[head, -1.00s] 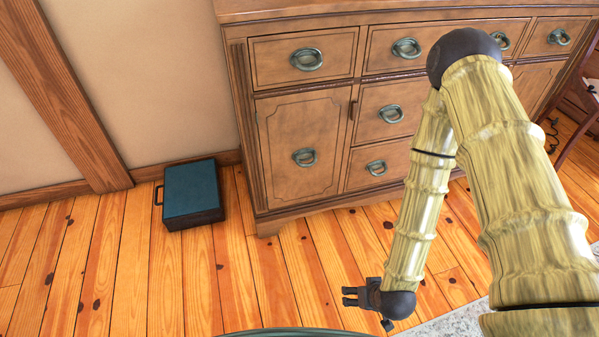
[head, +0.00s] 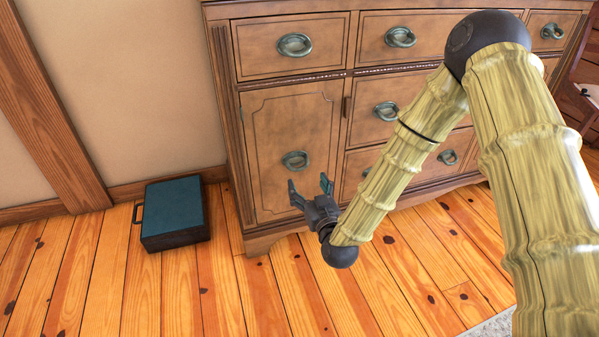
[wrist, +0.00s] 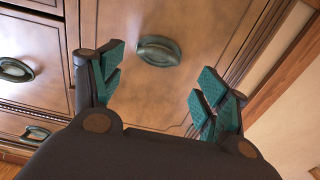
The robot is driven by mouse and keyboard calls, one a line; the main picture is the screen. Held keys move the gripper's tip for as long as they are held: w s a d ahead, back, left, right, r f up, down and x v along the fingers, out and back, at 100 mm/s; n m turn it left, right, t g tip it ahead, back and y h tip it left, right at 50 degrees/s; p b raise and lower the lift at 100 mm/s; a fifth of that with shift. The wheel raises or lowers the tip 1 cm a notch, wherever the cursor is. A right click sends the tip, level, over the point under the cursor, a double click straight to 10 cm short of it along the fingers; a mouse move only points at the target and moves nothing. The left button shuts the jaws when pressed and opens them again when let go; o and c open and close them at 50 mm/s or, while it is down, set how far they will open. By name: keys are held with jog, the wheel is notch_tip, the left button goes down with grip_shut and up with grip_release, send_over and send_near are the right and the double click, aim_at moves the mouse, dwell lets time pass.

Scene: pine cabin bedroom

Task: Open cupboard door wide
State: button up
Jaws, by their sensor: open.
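The cupboard door (head: 290,123) is the left lower panel of a brown wooden cabinet (head: 225,110), and it is shut. Its oval metal handle (head: 295,160) sits near the middle of the panel. My gripper (head: 309,187) is in front of the door, just below the handle in the head view. Its fingers are spread apart with nothing between them, and they do not hold the handle. In the wrist view my gripper (wrist: 155,87) has teal finger pads.
Several drawers with similar handles, such as the middle one (head: 386,113), are beside and above the door. A dark teal case (head: 173,208) lies on the plank floor left of the cabinet. The floor in front of the door is bare.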

aim_at(300, 166)
jog(key=shift+b+x, duration=1.65)
jog(key=shift+x, duration=2.8)
jog(key=c, duration=1)
jog(key=shift+d+f, duration=0.1)
jog(key=shift+d, duration=0.05)
jog(key=shift+c, duration=0.4)
